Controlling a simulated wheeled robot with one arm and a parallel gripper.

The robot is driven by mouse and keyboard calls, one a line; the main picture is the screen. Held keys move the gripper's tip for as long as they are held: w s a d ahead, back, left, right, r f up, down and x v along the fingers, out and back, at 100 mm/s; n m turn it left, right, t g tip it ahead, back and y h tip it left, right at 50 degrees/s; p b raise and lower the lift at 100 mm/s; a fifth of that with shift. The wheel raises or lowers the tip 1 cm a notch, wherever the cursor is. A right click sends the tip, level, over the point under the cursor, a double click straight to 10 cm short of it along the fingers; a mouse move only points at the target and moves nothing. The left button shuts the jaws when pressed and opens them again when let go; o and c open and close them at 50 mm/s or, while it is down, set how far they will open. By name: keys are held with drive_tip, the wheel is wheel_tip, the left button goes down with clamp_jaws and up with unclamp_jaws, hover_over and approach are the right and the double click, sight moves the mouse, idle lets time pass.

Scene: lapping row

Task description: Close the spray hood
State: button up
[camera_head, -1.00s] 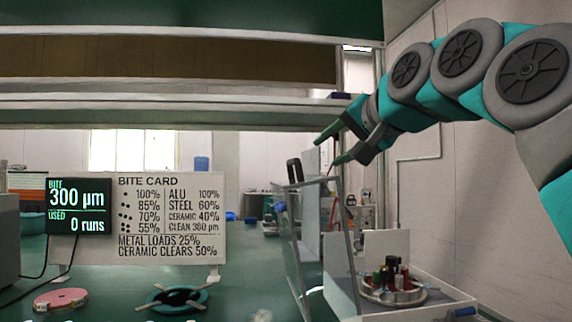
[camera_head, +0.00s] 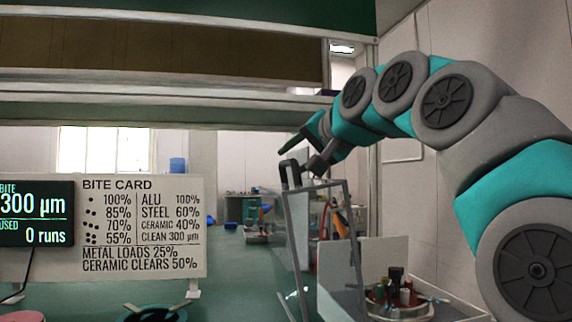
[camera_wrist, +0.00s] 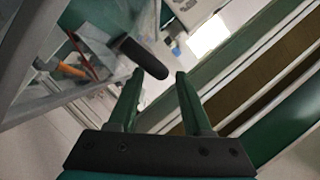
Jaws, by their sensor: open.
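The spray hood (camera_head: 298,245) is a clear-walled box with grey edges at the right of the bench in the head view. Its front panel stands tilted and has a black handle (camera_head: 290,174) at its top. My gripper (camera_head: 296,150), with green fingers, is open and empty just above and beside this handle. In the wrist view, the handle (camera_wrist: 140,57) lies just beyond the fingertips of my gripper (camera_wrist: 160,74), nearer the left finger. I cannot tell whether a finger touches it. The hood's clear panel (camera_wrist: 60,98) shows at the left there.
A round holder (camera_head: 400,312) with several small bottles stands at the hood's right. A bite card (camera_head: 145,225) and a dark display (camera_head: 35,213) stand at the left. A shelf (camera_head: 160,110) crosses behind my gripper. A wall is at the right.

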drive_tip(key=x, duration=0.4)
drive_tip(key=shift+c, duration=0.3)
clamp_jaws()
drive_tip(key=shift+f, duration=0.1)
idle(1.0)
